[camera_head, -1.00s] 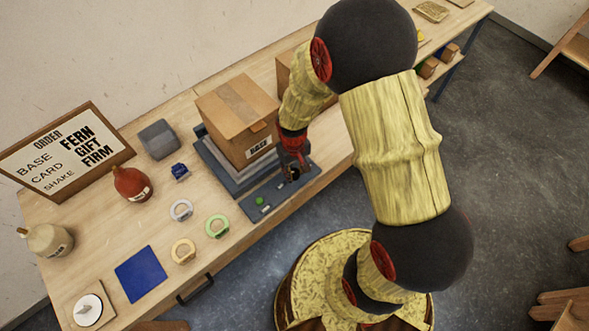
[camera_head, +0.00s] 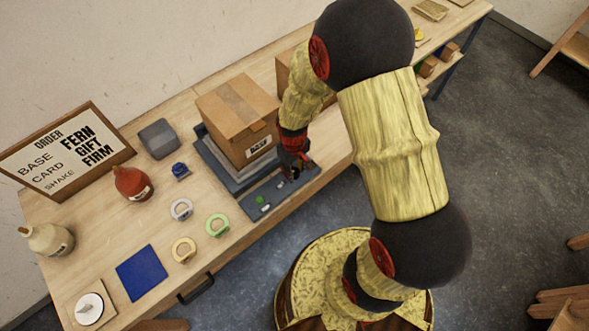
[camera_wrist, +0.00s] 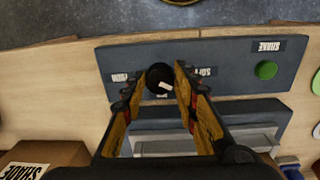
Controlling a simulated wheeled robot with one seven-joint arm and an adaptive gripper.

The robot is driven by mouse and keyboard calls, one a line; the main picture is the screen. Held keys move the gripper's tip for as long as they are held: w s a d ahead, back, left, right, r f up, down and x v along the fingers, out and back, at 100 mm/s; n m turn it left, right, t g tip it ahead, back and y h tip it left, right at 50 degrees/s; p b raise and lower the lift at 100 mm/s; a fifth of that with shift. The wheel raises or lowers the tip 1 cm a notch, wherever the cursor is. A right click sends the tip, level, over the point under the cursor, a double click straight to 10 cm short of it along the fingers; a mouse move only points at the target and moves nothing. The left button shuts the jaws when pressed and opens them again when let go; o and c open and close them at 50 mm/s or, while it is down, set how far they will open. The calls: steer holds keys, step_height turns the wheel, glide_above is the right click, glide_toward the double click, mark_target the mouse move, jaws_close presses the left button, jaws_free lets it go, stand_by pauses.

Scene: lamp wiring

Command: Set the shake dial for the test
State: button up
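The shake dial (camera_wrist: 156,73), a black knob with a white pointer mark, sits on a dark control panel (camera_wrist: 225,54). My gripper (camera_wrist: 159,70) straddles the dial, one finger on each side; the fingers look slightly apart from it. In the wrist view the pointer slants toward the lower right, roughly on the side of the SOFT label (camera_wrist: 207,71). A label that seems to read FIRM (camera_wrist: 123,76) is at left. Another label below the dial is mostly hidden. A green button (camera_wrist: 266,70) sits under the SHAKE label. In the head view my gripper (camera_head: 291,174) covers the dial.
A cardboard box marked BASE (camera_head: 238,110) stands on the shake platform (camera_head: 215,158) behind the panel. The order board (camera_head: 65,150) pairs SHAKE with FIRM. Bottles, ring-shaped tags, a blue mat (camera_head: 141,273) and a white dial (camera_head: 89,308) lie to the left.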

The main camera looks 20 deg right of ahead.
mark_target(295, 174)
steer(key=o, duration=0.4)
steer(key=shift+r, duration=0.1)
step_height(295, 174, up, 12)
steer(key=shift+a+f, duration=0.1)
steer(key=shift+a, duration=0.05)
stand_by(0.4)
stand_by(0.4)
steer(key=s+r+m+t+b, duration=0.1)
steer(key=s+r+t+b, duration=0.1)
steer(key=s+r, duration=0.2)
steer(key=s+r+m+t+b, duration=0.1)
steer(key=s+r+b, duration=0.2)
steer(key=s+r, duration=0.2)
steer(key=s+r+m+t+b, duration=0.1)
steer(key=s+r+t+b, duration=0.1)
steer(key=s+r, duration=0.3)
step_height(295, 174, up, 3)
steer(key=shift+r+t+b, duration=0.1)
steer(key=shift+t+b, duration=0.2)
steer(key=shift+b, duration=0.25)
